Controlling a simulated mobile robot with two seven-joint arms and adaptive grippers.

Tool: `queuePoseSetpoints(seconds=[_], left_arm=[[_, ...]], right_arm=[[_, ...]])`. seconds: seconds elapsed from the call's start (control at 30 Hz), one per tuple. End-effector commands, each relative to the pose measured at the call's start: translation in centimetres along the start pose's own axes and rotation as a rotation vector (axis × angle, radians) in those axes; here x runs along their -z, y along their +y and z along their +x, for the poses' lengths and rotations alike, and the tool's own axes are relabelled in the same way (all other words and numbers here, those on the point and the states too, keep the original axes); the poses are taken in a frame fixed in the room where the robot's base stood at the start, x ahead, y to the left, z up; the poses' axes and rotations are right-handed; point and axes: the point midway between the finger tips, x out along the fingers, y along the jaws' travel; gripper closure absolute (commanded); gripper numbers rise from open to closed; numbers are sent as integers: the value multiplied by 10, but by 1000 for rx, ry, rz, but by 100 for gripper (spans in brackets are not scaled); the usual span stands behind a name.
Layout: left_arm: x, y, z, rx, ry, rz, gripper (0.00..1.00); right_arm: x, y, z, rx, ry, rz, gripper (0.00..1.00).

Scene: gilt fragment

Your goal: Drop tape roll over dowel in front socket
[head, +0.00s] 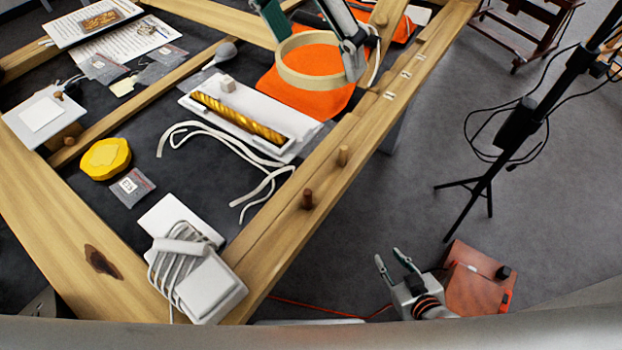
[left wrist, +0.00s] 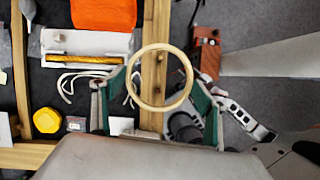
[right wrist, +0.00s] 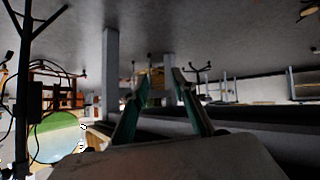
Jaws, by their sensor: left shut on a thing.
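The tape roll, a wide pale tan ring (head: 300,82), hangs above the orange cloth in the head view. My left gripper (head: 314,52) is shut on it, one finger on each side. In the left wrist view the ring (left wrist: 160,106) lies between the fingers of my left gripper (left wrist: 161,82).
The wooden frame (head: 285,245) surrounds a dark surface. A corded white block (head: 210,285) sits at the near corner.

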Motion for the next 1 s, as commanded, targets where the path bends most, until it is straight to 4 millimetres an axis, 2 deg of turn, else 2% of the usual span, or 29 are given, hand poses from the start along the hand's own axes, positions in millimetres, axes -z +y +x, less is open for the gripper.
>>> queuePoseSetpoints(seconds=[0.03, 0.2, 0.4, 0.53, 0.63, 1.0], left_arm=[[13, -3, 14, 53, 7, 95, 45], [40, -13, 22, 181, 16, 401, 45], [59, -18, 26, 262, 20, 616, 45], [65, -18, 30, 279, 20, 667, 45], [72, -18, 44, 283, 22, 675, 45], [108, -18, 126, 284, 23, 672, 45]], right_arm=[[-11, -2, 8, 2, 2, -3, 73], [-26, -1, 19, 6, 4, -23, 73], [-34, -6, 24, 13, 4, -24, 73], [-34, -10, 24, 18, 6, -23, 73], [-36, -11, 25, 20, 4, -24, 73], [-45, -7, 27, 11, -5, -31, 73]])
